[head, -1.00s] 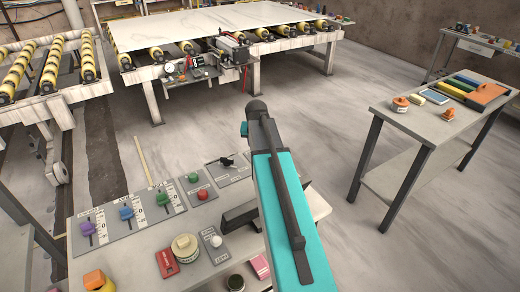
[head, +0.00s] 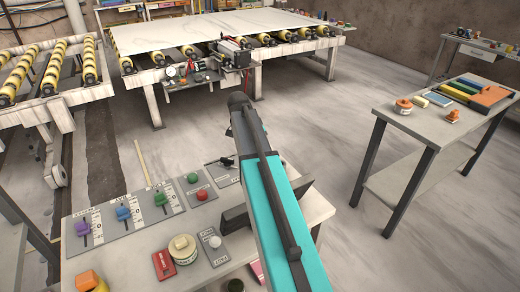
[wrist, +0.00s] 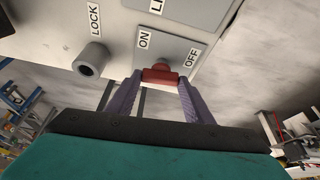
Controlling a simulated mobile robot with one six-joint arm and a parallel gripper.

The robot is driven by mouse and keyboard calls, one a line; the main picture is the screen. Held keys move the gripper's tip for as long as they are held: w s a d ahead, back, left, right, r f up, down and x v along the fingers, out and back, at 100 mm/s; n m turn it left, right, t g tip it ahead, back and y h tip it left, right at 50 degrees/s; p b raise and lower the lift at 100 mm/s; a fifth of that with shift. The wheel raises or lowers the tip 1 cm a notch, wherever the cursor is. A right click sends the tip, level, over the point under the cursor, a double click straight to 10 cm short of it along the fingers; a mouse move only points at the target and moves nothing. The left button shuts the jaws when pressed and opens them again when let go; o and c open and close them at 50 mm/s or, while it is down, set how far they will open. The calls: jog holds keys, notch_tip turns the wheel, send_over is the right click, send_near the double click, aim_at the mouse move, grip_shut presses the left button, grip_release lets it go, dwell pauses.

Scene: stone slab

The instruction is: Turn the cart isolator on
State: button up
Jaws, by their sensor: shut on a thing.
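In the wrist view, a red handle (wrist: 160,76) sits on a grey plate (wrist: 178,50) with an ON label at its left and an OFF label at its right. The purple fingers of my gripper (wrist: 160,80) stand at the two ends of the red handle and are shut on it. The handle lies crosswise between the fingers. Whether it points to ON or OFF is hard to tell. In the head view my teal arm reaches away from me, and my gripper and this handle are hidden.
In the wrist view, a grey knob (wrist: 91,57) marked LOCK is left of the plate. In the head view, a bench (head: 130,262) with levers and buttons is at lower left. A side table (head: 425,128) stands at right. A roller table holds a pale slab (head: 215,30). Open floor lies between.

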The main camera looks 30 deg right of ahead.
jog(key=shift+w+m+g, duration=0.1)
jog(key=shift+m+g, duration=0.2)
jog(key=shift+m, duration=0.4)
jog(key=o, duration=1)
jog(key=shift+o, duration=0.2)
jog(key=shift+r, duration=0.15)
jog(key=b+v, duration=0.3)
jog(key=v, duration=1)
jog(key=shift+r, duration=0.25)
